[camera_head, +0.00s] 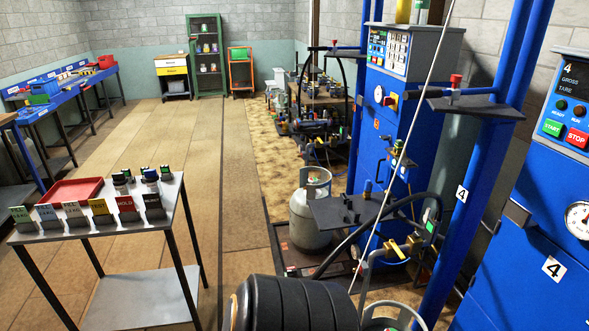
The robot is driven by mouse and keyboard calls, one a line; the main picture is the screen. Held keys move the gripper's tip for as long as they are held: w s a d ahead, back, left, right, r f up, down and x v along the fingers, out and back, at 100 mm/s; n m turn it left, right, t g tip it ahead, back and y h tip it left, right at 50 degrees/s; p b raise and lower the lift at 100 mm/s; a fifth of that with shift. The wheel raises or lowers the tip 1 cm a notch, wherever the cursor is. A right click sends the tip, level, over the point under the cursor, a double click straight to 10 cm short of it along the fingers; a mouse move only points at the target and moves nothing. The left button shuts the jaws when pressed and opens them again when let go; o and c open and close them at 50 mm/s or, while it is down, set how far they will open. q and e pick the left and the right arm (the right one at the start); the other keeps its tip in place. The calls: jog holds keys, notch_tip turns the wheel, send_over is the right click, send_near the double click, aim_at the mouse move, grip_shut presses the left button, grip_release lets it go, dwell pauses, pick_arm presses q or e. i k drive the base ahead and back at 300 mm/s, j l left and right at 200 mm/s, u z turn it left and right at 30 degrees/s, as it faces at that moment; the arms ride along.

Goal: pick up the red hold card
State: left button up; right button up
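The red hold card (126,208) stands in a row of coloured cards along the front edge of a small metal table (178,208) at the left. A yellow card (100,211) is just left of it and a black card (153,206) just right. It leans back a little and its face is turned toward me.
A red tray (75,190) and several small dark containers (150,178) sit behind the cards. A grey gas cylinder (311,215) and blue scale cabinets (520,255) stand right. Floor beyond the table is clear.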

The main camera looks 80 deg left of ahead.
aim_at(126, 204)
jog(key=u, duration=3.85)
jog(key=i+j+u, duration=0.1)
jog(key=i+j, duration=0.25)
jog(key=i, duration=0.05)
